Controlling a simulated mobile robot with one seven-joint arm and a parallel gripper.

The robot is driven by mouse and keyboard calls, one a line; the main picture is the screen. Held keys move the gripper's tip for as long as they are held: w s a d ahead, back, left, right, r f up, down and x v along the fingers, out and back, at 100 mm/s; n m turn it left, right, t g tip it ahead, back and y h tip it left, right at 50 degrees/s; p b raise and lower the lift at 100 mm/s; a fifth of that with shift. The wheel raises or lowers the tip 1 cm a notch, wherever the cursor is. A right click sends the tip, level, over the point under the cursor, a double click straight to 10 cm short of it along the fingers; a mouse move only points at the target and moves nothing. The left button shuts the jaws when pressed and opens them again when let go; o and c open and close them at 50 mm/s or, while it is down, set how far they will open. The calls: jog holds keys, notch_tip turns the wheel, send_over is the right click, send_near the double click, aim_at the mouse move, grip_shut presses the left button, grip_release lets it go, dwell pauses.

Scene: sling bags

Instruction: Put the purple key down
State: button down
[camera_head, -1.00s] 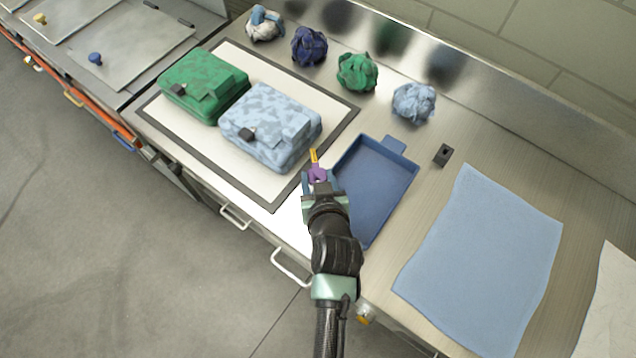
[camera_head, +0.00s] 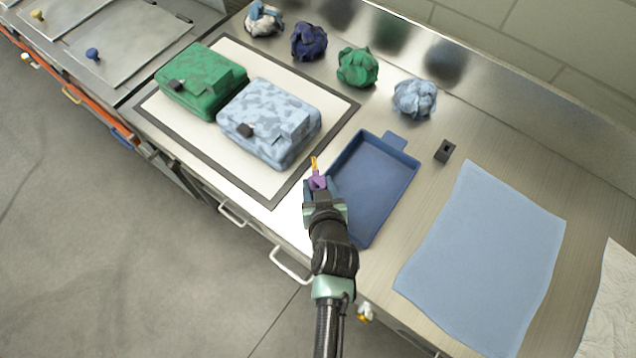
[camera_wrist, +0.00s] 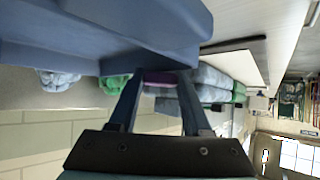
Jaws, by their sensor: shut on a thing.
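The purple key (camera_head: 318,181) has a purple head and a yellow-orange shaft that points away from me. My gripper (camera_head: 321,188) is shut on the purple head, beside the left edge of the blue tray (camera_head: 344,153). In the wrist view the purple head (camera_wrist: 159,77) shows between the two fingertips of my gripper (camera_wrist: 158,82); the shaft is hidden there. I cannot tell how high above the counter the key is.
A light-blue camouflage bag (camera_head: 268,122) and a green bag (camera_head: 200,82) sit on a dark-bordered white mat (camera_head: 238,172). A small black block (camera_head: 445,151) and a blue cloth (camera_head: 484,255) lie to the right. Several crumpled bundles (camera_head: 357,67) line the back.

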jog(key=shift+c, duration=1.7)
grip_release()
